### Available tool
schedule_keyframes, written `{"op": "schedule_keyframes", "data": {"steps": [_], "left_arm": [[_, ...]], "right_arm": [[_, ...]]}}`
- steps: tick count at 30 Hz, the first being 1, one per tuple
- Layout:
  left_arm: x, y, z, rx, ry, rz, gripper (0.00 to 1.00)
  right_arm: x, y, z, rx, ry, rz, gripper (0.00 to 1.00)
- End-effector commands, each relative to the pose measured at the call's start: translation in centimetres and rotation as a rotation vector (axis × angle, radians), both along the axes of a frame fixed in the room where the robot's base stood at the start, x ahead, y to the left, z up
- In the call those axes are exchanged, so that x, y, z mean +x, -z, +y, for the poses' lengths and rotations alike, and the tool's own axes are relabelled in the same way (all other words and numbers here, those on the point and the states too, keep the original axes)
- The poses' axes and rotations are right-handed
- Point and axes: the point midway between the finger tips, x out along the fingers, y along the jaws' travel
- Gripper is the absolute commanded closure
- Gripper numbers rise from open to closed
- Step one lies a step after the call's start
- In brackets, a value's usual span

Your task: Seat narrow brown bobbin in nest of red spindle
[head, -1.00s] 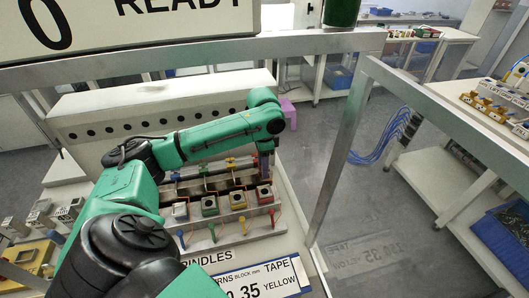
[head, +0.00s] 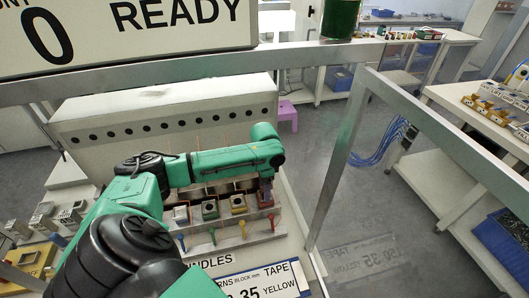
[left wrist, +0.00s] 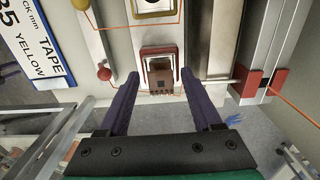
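The red spindle (left wrist: 148,56) has a red-framed nest in the left wrist view. A small brown piece with several pins, seemingly the narrow brown bobbin (left wrist: 161,84), lies at the nest's lower part; I cannot tell whether it is fully seated. My left gripper (left wrist: 159,73) is open, its two dark purple fingers apart on either side of the red nest. In the head view my left gripper (head: 265,187) is over the red spindle (head: 262,202) at the row's right end and partly hides it. My right gripper is not in view.
Yellow (head: 238,204), green (head: 209,210) and blue-white (head: 181,215) spindles stand left of the red one. Colored levers stand in front. A grey rail with a red block (left wrist: 258,86) and orange thread lies beside the nest. A metal frame post (head: 338,165) stands to the right.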

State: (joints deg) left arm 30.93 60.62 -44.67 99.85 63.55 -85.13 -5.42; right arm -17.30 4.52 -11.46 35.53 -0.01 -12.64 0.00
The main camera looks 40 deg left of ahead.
Motion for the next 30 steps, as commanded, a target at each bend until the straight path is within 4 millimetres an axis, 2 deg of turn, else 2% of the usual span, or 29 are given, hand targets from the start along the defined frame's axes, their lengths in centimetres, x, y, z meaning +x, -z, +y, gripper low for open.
{"op": "schedule_keyframes", "data": {"steps": [5, 8, 15, 18, 21, 30], "left_arm": [[0.0, -0.3, 0.0, 0.000, 0.000, -0.001, 0.34], [0.1, -1.6, 0.1, 0.001, -0.002, -0.003, 0.34], [0.2, -8.0, 0.0, 0.000, -0.001, -0.007, 0.34], [0.1, -10.3, 0.0, -0.001, -0.001, -0.004, 0.34], [0.1, -11.7, 0.0, -0.001, -0.001, -0.003, 0.34], [0.0, -12.3, 0.0, -0.001, -0.001, 0.001, 0.34]], "right_arm": [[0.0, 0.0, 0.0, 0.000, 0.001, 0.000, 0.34], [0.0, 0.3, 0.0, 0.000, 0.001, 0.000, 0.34], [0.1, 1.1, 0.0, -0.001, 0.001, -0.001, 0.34], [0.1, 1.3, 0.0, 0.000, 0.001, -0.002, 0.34], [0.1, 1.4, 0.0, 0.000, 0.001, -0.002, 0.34], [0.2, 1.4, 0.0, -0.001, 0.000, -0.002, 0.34]]}}
